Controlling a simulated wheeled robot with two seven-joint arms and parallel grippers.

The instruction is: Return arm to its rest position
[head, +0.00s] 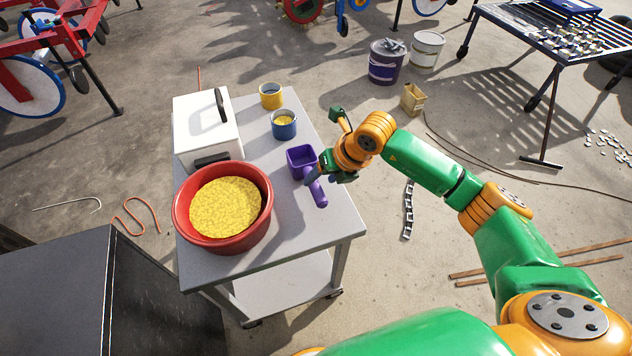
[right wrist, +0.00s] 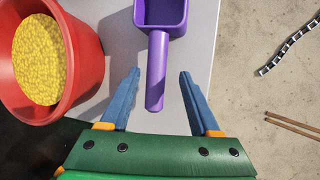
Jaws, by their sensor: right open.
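My right arm (head: 425,163) reaches in from the lower right of the head view, over the right edge of the grey cart. My right gripper (right wrist: 155,72) is open, its two blue fingers apart on either side of the handle of a purple scoop (right wrist: 157,60) in the right wrist view. The fingers do not touch the handle. In the head view the scoop (head: 300,157) lies on the cart top, its square cup toward the back and its handle pointing forward. My left gripper is not in view.
On the cart (head: 310,232) stand a red tub (head: 185,215) of yellow grains, a white box (head: 205,128), a yellow cup (head: 271,96) and a blue cup (head: 284,126). A dark cabinet (head: 60,290) is at lower left. Floor right of the cart is mostly open.

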